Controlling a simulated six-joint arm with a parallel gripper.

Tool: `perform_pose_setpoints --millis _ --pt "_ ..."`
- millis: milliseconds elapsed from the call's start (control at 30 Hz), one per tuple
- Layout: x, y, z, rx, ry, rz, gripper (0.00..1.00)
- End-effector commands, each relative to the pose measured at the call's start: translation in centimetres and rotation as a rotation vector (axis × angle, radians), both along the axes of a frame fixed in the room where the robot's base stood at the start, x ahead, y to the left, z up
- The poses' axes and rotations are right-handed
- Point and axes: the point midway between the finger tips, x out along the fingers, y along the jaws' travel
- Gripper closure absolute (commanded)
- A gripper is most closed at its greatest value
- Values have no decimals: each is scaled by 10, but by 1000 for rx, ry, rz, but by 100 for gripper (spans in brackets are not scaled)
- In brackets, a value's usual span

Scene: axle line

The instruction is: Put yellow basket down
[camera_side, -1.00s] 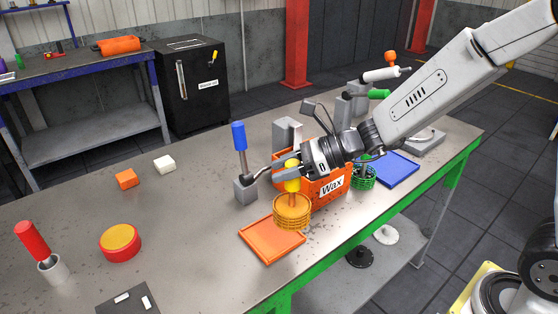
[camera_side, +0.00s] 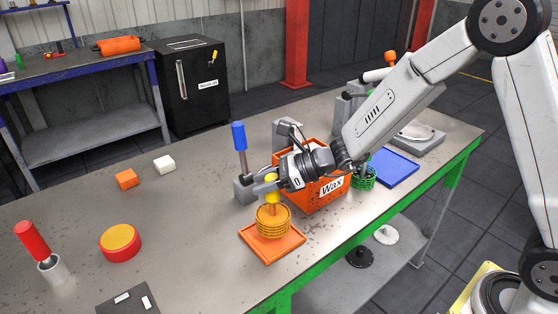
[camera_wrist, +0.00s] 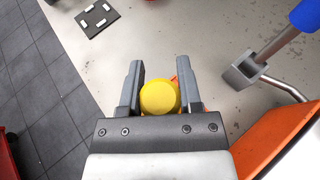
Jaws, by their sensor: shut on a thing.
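The yellow basket (camera_side: 273,220) is a round orange-yellow wire basket with a bright yellow knob (camera_side: 272,184) on top. My gripper (camera_side: 268,186) is shut on this knob in the side view. In the wrist view the knob (camera_wrist: 160,98) sits between the two grey fingers and hides the basket beneath. The basket is upright over the orange tray (camera_side: 285,251). I cannot tell whether its bottom touches the tray.
The orange Wax box (camera_side: 316,195) stands just right of and behind the basket. A blue-handled tool in a grey block (camera_side: 244,188) stands behind it. A green basket (camera_side: 363,178) and blue tray (camera_side: 392,168) are further right.

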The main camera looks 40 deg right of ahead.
Motion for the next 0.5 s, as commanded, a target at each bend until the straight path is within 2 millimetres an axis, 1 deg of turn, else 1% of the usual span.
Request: perform_pose_setpoints --millis 133,333,500 --pt "6 2 -7 1 0 0 100" --pt "5 1 -28 2 1 -1 100" --pt "4 1 -35 1 -1 0 100"
